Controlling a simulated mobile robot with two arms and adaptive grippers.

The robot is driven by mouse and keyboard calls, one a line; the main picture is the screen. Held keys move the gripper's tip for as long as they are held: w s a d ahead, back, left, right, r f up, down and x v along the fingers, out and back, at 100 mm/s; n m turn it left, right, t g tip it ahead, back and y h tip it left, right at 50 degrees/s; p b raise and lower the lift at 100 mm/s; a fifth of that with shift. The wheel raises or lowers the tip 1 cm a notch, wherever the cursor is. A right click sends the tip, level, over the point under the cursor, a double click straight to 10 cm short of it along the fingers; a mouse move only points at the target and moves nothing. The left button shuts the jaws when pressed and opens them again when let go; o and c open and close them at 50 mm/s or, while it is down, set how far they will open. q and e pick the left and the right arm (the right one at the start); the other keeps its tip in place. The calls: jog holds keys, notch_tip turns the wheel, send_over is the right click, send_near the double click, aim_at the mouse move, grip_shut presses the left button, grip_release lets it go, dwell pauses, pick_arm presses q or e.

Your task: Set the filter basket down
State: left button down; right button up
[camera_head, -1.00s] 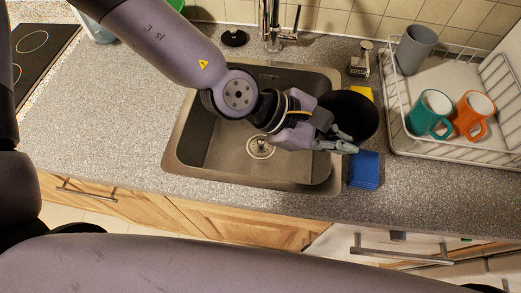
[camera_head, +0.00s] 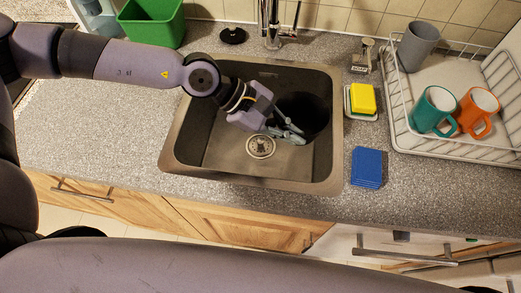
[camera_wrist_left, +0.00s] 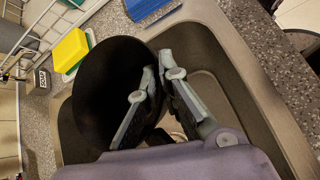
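The filter basket (camera_head: 305,108) looks like a dark, round, open bowl. In the head view it is inside the right part of the sink (camera_head: 190,150), over or on the sink floor; I cannot tell whether it touches. My left gripper (camera_head: 290,134) reaches in from the left and is shut on the basket's near rim. In the left wrist view, the basket (camera_wrist_left: 100,85) fills the left middle, with the fingertips (camera_wrist_left: 157,68) close together on either side of its wall. My right gripper is not in view.
A yellow sponge (camera_head: 363,98) on a small dish and a blue cloth or pad (camera_head: 367,167) lie right of the sink. A dish rack (camera_head: 450,148) holds grey, teal and orange mugs. The tap (camera_head: 270,25) stands behind; a green bin (camera_head: 152,22) is at back left. The left counter is clear.

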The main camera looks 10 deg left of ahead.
pick_arm(q)
jog(key=shift+w+a+f+b, duration=0.1)
jog(key=shift+a+f, duration=0.05)
jog(key=shift+f, duration=3.2)
jog(key=shift+w+a+f+b, duration=0.15)
jog(key=shift+f, duration=3.25)
jog(key=shift+w+a+f+b, duration=0.1)
jog(key=shift+a+f, duration=0.05)
jog(key=shift+f, duration=3.2)
jog(key=shift+f, duration=0.1)
jog(key=c, duration=1.8)
grip_release()
jog(key=b+v, duration=0.1)
jog(key=v, duration=1.1)
jog(key=shift+s, duration=0.15)
